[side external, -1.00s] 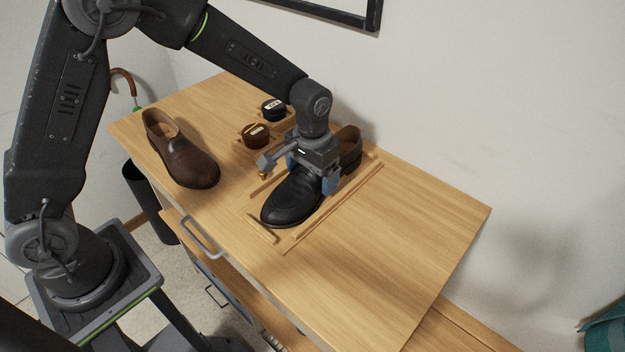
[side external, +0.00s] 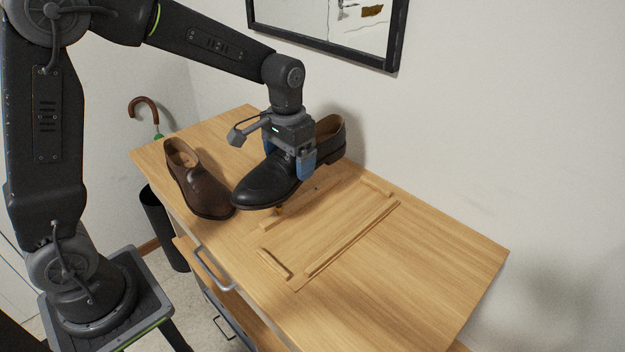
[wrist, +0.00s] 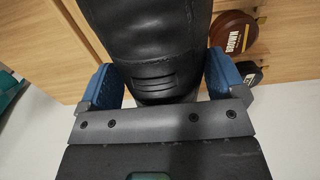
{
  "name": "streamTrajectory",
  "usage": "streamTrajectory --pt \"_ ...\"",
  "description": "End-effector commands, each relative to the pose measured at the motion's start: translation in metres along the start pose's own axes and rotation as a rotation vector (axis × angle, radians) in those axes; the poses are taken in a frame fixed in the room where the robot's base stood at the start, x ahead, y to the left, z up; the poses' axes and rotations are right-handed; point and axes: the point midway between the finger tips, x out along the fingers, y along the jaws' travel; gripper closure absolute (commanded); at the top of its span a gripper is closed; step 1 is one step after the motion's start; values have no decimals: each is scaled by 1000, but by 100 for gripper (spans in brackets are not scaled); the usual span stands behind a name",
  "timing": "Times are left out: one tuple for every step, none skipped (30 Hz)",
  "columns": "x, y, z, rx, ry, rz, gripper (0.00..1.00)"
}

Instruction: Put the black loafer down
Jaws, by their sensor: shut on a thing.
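The black loafer (side external: 272,183) is held in the air above the wooden top, toe toward the lower left and heel toward the upper right. My gripper (side external: 296,166) is shut on it from above, with blue fingers on its sides. In the wrist view the black loafer (wrist: 148,50) lies between the two blue fingers of my gripper (wrist: 163,85). The brown shoe (side external: 196,182) stands on the top to the left, close to the loafer's toe in the picture.
A frame of low wooden strips (side external: 350,236) lies empty on the cabinet top (side external: 440,262). The right part of the top is clear. Two round polish tins show in the wrist view, one brown (wrist: 233,33) and one black (wrist: 248,72). A wall and framed mirror (side external: 330,35) stand behind.

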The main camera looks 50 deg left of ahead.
Motion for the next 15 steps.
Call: streamTrajectory --pt "-5 -7 2 -4 3 0 46" --pt "-7 -11 2 -3 3 0 46" --pt "-10 -15 3 -3 2 0 46" --pt "-11 -17 4 -2 2 0 46" --pt "-12 -19 4 -1 2 0 46" --pt "-14 -22 5 -1 2 0 46" --pt "-14 -23 5 -1 2 0 46" --pt "-15 -24 6 -1 1 0 46" --pt "-16 -24 6 0 1 0 46" --pt "-16 -24 6 1 1 0 46" --pt "-16 -22 5 2 1 0 46" --pt "-16 -17 4 4 0 0 46" --pt "-16 -12 2 6 0 1 46" --pt "-16 -5 1 7 0 1 46" --pt "-16 7 -2 10 0 1 46"
